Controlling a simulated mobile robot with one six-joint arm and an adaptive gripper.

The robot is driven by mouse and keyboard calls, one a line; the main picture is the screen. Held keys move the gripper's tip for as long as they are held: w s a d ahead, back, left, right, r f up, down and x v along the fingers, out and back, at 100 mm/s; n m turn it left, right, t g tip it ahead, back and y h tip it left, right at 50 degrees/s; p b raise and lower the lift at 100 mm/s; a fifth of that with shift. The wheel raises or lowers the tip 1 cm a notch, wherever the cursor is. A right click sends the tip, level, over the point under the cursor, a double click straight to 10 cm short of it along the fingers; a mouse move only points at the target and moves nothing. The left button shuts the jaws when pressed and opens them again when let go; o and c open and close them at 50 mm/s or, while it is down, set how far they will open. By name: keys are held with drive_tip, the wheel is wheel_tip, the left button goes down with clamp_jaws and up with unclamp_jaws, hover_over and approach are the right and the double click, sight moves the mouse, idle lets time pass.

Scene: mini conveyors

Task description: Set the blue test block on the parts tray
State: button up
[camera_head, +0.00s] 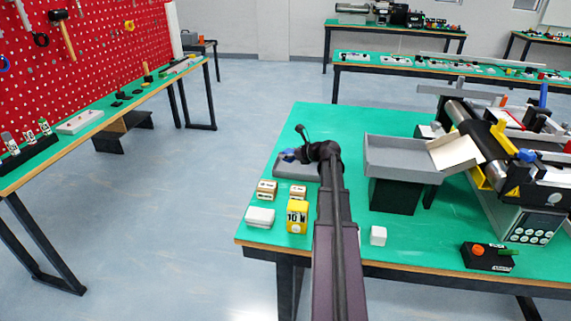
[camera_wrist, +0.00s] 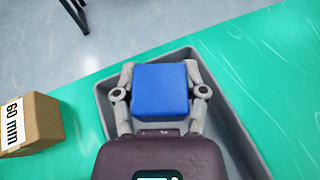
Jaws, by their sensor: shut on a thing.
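The blue test block (camera_wrist: 160,88) is held between the two fingers of my gripper (camera_wrist: 160,82) in the wrist view. The grey parts tray (camera_wrist: 234,125) lies under the block and fingers, with its walls visible on both sides. My arm hides part of the tray's right side. I cannot tell whether the block touches the tray's floor.
Two tan blocks (camera_head: 267,191), a yellow 10 N block (camera_head: 297,217) and a white block (camera_head: 260,217) stand in front of the tray. A raised grey bin (camera_head: 402,160) and the conveyor (camera_head: 483,145) are to the right. A small white cube (camera_head: 378,235) is near the front edge.

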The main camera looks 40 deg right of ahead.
sight(293, 161)
drive_tip(key=shift+f, duration=0.1)
drive_tip(key=shift+f+b, duration=1.8)
drive_tip(key=shift+b, duration=0.1)
drive_tip(key=shift+f, duration=0.15)
drive_tip(key=o, duration=1.2)
drive_tip(key=shift+c, duration=0.2)
drive_tip(key=shift+r, duration=0.3)
drive_tip(key=p+v, duration=0.2)
drive_tip(key=v, duration=0.4)
drive_tip(key=shift+p, duration=0.3)
drive_tip(key=shift+v, duration=0.75)
